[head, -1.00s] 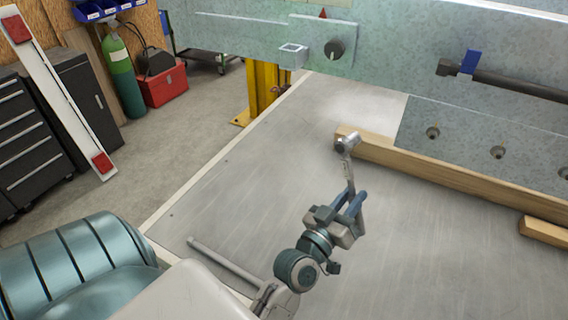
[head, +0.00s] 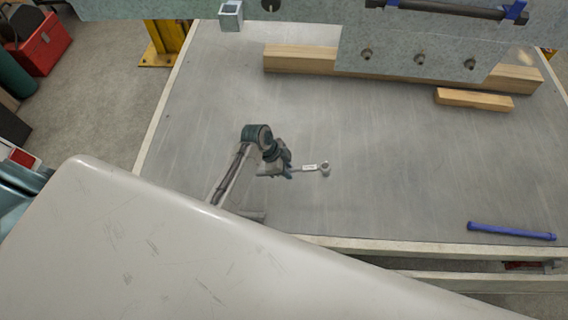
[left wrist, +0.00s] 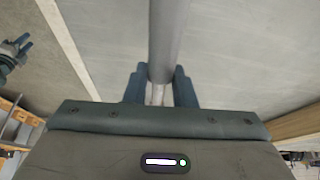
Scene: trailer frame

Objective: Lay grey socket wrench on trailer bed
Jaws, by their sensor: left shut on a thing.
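The grey socket wrench (head: 325,168) is in my left gripper (head: 290,171). Its round head and a short length of handle stick out to the right in the head view. In the left wrist view the fingers (left wrist: 160,90) are shut on its light grey handle. The wrench is over the grey trailer bed (head: 390,180), well in from the edges; whether it touches the bed I cannot tell. A teal and blue gripper, my right one (left wrist: 18,50), shows small at the left of the left wrist view; its opening is unclear.
A wooden beam (head: 300,60) and a shorter block (head: 474,99) lie at the back of the bed near a galvanized plate (head: 420,45). A blue bar (head: 511,232) lies near the front edge at right. The bed's middle is clear.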

